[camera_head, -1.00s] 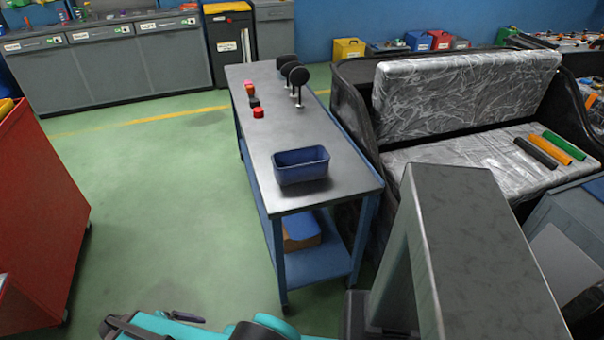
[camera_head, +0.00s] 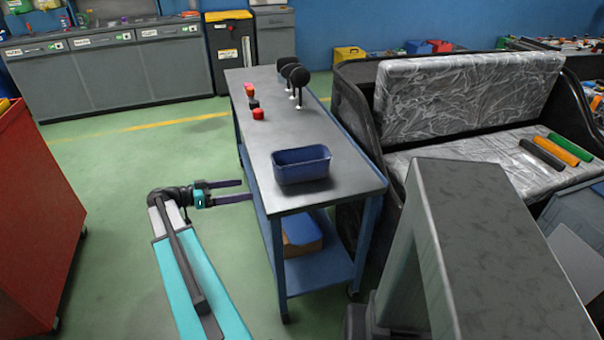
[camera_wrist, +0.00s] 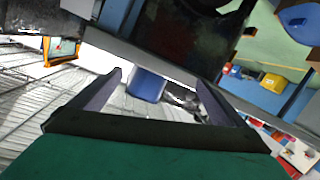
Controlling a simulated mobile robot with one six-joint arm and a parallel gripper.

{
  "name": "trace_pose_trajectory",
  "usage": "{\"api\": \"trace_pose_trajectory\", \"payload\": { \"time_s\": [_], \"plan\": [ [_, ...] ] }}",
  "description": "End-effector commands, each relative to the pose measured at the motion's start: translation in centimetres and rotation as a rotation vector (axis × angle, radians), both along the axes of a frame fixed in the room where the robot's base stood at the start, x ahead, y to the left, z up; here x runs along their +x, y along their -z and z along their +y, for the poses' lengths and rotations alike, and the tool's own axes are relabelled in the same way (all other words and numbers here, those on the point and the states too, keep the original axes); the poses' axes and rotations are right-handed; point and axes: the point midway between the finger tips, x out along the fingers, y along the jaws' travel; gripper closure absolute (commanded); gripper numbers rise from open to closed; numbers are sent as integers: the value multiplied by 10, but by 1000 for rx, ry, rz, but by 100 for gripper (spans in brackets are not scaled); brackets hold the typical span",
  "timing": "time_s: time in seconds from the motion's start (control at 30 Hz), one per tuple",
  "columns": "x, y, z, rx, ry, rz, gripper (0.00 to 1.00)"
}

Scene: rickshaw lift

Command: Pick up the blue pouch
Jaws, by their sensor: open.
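A blue item, which may be the pouch (camera_head: 301,228), lies on a brown box on the lower shelf of the workbench, partly hidden by the bench top and leg. My gripper (camera_head: 247,190) is open and empty, just left of the bench's left side, its fingers pointing right. In the wrist view my gripper (camera_wrist: 158,77) has its two fingers spread. A blue object (camera_wrist: 147,84) shows beyond and between the fingertips, apart from them. I cannot tell for sure which blue thing it is.
A blue open bin (camera_head: 301,166) stands on the grey workbench (camera_head: 282,118), with red and black small parts (camera_head: 257,113) and black round-headed items behind. A red cabinet (camera_head: 38,220) is at left. A plastic-wrapped seat (camera_head: 470,110) is at right. Green floor left of the bench is clear.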

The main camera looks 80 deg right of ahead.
Motion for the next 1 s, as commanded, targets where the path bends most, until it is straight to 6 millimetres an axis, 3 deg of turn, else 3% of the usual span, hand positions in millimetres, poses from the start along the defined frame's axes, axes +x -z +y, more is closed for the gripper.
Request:
{"api": "trace_pose_trajectory", "payload": {
  "time_s": [0.1, 0.3, 0.77, 1.0],
  "plan": [
    [-28, -36, -26, -170, 80, -1, 4],
    [-56, -73, -43, -334, 146, 7, 4],
    [-62, -79, -45, -358, 155, 9, 4],
    [-80, -80, -52, -357, 157, 9, 4]
  ]
}}
